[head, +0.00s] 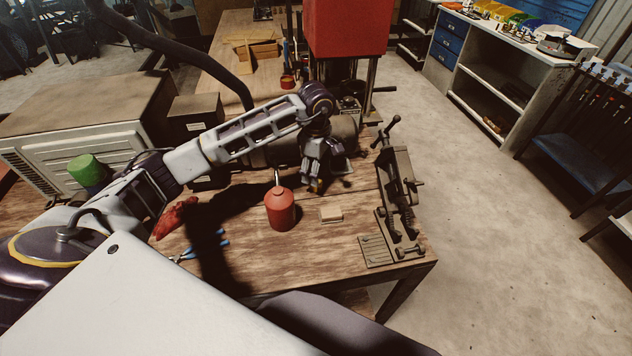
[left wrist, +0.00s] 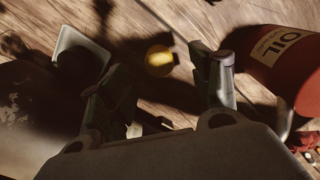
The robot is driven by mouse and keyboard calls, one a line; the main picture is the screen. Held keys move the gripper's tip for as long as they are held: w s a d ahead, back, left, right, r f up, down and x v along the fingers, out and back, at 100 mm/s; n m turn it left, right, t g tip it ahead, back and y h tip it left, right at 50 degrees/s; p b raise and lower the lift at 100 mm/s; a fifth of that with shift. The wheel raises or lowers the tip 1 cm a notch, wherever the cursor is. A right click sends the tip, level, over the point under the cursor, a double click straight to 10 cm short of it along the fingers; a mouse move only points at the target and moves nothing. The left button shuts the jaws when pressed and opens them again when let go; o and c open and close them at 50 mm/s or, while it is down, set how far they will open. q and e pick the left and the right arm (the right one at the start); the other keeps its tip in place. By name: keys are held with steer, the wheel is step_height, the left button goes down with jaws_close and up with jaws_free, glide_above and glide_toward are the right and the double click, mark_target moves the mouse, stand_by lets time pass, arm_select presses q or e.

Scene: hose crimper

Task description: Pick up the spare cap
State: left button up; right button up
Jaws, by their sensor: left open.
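A small round yellow cap (left wrist: 159,60), which I take to be the spare cap, lies on the wooden bench in the left wrist view. In the head view only a bit of yellow (head: 317,186) shows at my left gripper's fingertips; the gripper hides most of that spot. My left gripper (head: 314,178) points down over the bench, behind the red oil can. Its fingers (left wrist: 162,78) are open, one to either side of the cap in the left wrist view. I cannot tell the height left between fingertips and bench. My right gripper is not in view.
The red oil can (head: 280,210), labelled OIL (left wrist: 290,60), stands close to my left gripper. Blue-handled pliers (head: 205,250) and a red cloth (head: 175,217) lie left.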

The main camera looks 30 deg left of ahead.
arm_select(q)
steer(key=shift+w+a+f+p, duration=0.1)
steer(key=shift+f+p, duration=0.5)
steer(key=shift+f, duration=1.5)
steer(key=shift+c, duration=0.5)
steer(key=c, duration=0.9)
